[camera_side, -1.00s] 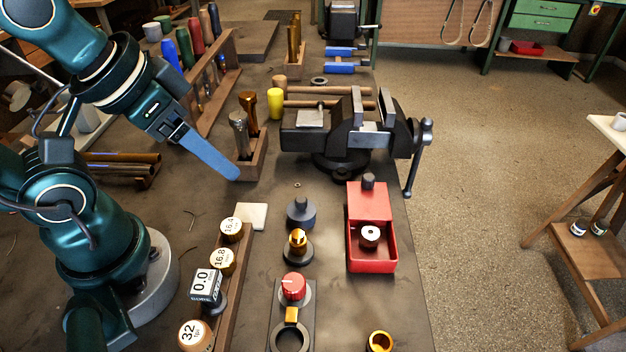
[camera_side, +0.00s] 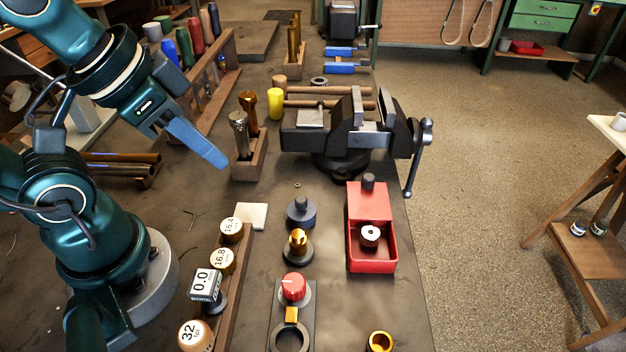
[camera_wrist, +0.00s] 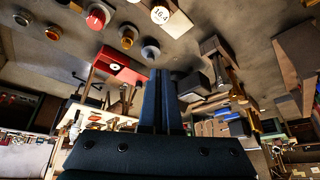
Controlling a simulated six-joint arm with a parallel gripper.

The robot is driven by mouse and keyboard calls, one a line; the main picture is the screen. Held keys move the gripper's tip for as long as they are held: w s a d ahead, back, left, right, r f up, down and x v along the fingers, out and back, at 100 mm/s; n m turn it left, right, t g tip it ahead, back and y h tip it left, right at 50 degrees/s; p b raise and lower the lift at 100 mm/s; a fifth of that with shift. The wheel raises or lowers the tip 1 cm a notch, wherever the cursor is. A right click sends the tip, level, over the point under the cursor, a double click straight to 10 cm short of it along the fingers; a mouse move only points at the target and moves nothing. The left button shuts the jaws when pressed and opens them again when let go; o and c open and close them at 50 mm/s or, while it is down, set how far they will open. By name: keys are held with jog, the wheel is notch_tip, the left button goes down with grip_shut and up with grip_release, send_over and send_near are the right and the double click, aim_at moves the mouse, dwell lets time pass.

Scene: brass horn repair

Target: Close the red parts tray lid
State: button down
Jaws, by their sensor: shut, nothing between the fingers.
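The red parts tray (camera_side: 352,260) stands near the right edge of the bench, in front of the vise. Its red lid (camera_side: 369,201) with a dark knob (camera_side: 368,181) covers the back part. The front part is open and shows a dark spool-like part with a pale top (camera_side: 370,236) inside. The tray also shows in the wrist view (camera_wrist: 122,66), left of the fingers. My gripper (camera_side: 224,163) is shut and empty, up at the left, well apart from the tray. In the wrist view the blue fingers (camera_wrist: 160,75) lie together.
The black vise (camera_side: 340,135) stands behind the tray. A wooden block with metal punches (camera_side: 248,168) is close to my gripper. Dark and brass knobbed parts (camera_side: 300,212) stand left of the tray, and a gauge rack (camera_side: 232,275) lies further left.

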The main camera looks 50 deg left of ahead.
jog(key=w+d+r+m+g+h, duration=0.1)
jog(key=w+d+r+m+h, duration=0.15)
jog(key=w+r+m, duration=0.2)
jog(key=w+m+g+h, duration=0.2)
jog(key=w+m+h, duration=0.15)
jog(key=w, duration=1.05)
jog(key=n+g+h, duration=0.1)
jog(key=n, duration=0.1)
send_near(369, 195)
jog(key=w+f, duration=0.3)
jog(key=f, duration=0.1)
jog(key=shift+w+d+f, duration=0.1)
jog(key=shift+w+d, duration=0.05)
jog(key=shift+d, duration=0.25)
jog(key=shift+d, duration=0.1)
